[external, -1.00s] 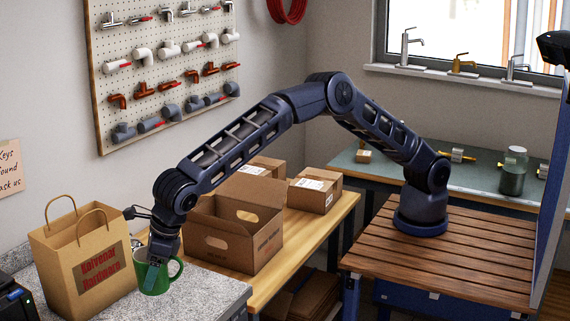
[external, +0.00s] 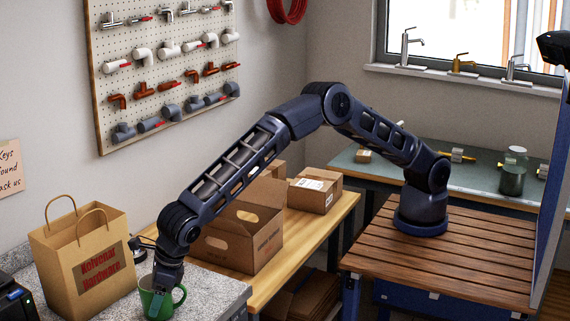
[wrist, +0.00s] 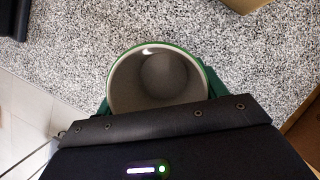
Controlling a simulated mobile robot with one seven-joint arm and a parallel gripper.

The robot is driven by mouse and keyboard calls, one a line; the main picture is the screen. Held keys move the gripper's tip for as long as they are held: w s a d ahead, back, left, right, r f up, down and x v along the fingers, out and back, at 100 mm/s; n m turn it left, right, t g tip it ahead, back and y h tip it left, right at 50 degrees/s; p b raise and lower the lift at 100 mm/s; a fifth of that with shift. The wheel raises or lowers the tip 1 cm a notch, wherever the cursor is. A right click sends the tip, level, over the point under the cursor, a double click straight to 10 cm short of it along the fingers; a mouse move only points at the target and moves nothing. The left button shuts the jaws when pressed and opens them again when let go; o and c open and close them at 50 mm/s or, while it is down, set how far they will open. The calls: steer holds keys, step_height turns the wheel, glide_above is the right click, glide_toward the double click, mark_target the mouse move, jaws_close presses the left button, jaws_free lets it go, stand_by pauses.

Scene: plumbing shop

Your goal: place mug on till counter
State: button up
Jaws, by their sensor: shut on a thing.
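The green mug (external: 148,298) is upright at the speckled grey till counter (external: 213,286), at the lower left of the external view. My gripper (external: 160,290) points down and is shut on the mug. In the wrist view the mug's pale, empty inside (wrist: 157,78) faces the camera, with the gripper body (wrist: 165,125) covering its near side. The counter's speckled top (wrist: 60,50) lies around the mug. I cannot tell whether the mug's base touches the counter, as its bottom is hidden.
A paper bag (external: 84,262) stands on the counter left of the mug. A black device (external: 14,302) is at the lower left corner. An open cardboard box (external: 240,240) stands on the wooden bench behind. Bare counter lies right of the mug.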

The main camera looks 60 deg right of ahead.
steer(key=shift+f, duration=0.1)
steer(key=o, duration=1.2)
steer(key=shift+c, duration=0.2)
steer(key=v, duration=1.2)
